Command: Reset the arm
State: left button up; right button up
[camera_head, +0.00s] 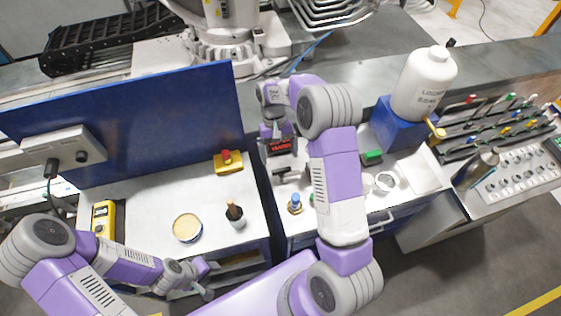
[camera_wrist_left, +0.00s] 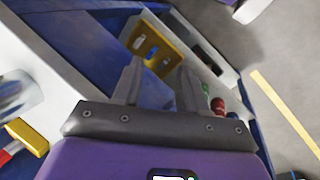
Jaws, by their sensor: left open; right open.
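My left arm is purple and grey and comes in from the lower left of the head view. Its gripper (camera_head: 205,284) is low, in front of the left bench's front edge. In the left wrist view its two grey fingers (camera_wrist_left: 160,85) are apart with nothing held between them. My right arm reaches up the middle of the head view and bends back. Its gripper (camera_head: 277,132) is open above the bench, close to a small black device with a red display (camera_head: 281,147). Whether it touches the device cannot be told.
The left bench (camera_head: 150,205) holds a round tin (camera_head: 187,227), a dark pot with a brush (camera_head: 235,215), a yellow block with a red knob (camera_head: 228,162) and a yellow meter (camera_head: 104,217). A white bottle (camera_head: 424,80) stands on a blue block (camera_head: 397,130). A yellow tray (camera_wrist_left: 148,45) shows in the wrist view.

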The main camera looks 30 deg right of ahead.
jog(key=shift+w+r, duration=0.1)
jog(key=shift+r, duration=0.2)
